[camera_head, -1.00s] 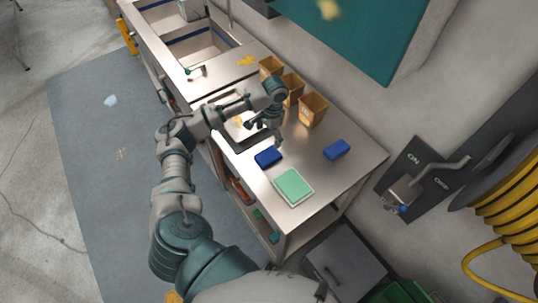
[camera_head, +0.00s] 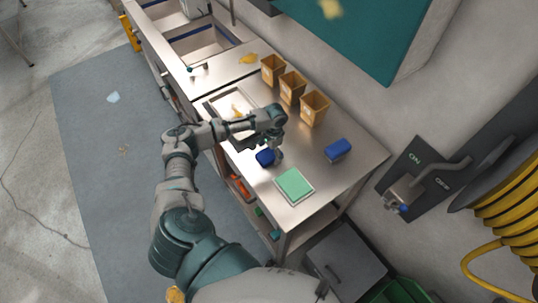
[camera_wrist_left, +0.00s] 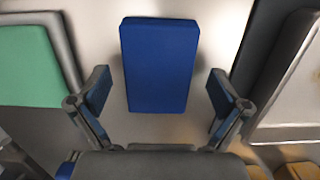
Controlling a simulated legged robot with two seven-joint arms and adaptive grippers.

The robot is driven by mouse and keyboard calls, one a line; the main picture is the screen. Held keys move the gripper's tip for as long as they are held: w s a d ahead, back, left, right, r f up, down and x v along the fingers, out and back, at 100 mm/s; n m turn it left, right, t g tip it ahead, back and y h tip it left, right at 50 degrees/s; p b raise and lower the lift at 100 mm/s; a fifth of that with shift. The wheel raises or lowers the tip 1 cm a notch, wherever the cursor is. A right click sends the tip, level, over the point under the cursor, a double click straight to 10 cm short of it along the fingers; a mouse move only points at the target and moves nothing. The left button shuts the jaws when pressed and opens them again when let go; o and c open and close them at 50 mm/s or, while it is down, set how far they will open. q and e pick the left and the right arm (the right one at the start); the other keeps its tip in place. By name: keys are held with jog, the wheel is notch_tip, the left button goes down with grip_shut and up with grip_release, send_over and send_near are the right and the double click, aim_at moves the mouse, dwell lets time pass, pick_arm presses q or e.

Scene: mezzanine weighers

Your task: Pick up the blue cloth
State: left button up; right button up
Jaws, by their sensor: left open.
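A flat dark blue folded cloth (camera_head: 264,158) lies on the steel bench, partly hidden by my left gripper (camera_head: 275,156). The left wrist view shows the cloth (camera_wrist_left: 160,60) as a blue rectangle lying between and beyond the two fingers of my left gripper (camera_wrist_left: 158,96). The fingers are spread wide, one on each side, and nothing is held. The gripper is above the cloth; I cannot tell how high. A second blue block-like item (camera_head: 338,150) lies farther right on the bench. My right gripper is not in view.
A green cloth or pad on a pale tray (camera_head: 294,186) lies close to the blue cloth. A shallow tray (camera_head: 217,104) sits on the other side, under my forearm. Several tan bins (camera_head: 313,107) line the bench's wall side. Bare steel (camera_head: 310,160) lies between the blue items.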

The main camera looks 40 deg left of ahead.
aim_at(268, 156)
pick_arm(q)
jog(key=shift+d, duration=0.1)
jog(key=c, duration=1.1)
jog(key=shift+c, duration=0.2)
jog(key=shift+r, duration=0.15)
jog(key=shift+r, duration=0.3)
jog(key=r, duration=0.2)
jog(key=shift+s+d+r, duration=0.2)
jog(key=shift+s+r, duration=0.15)
jog(key=shift+s, duration=0.05)
jog(key=s+d, duration=0.2)
jog(key=s, duration=0.2)
jog(key=s+d+r, duration=0.1)
jog(key=s+d, duration=0.2)
jog(key=s, duration=0.1)
jog(key=s+d+b, duration=0.1)
jog(key=s+d, duration=0.1)
jog(key=s, duration=0.3)
jog(key=shift+d+r, duration=0.25)
jog(key=shift+d, duration=0.15)
jog(key=shift+w, duration=0.1)
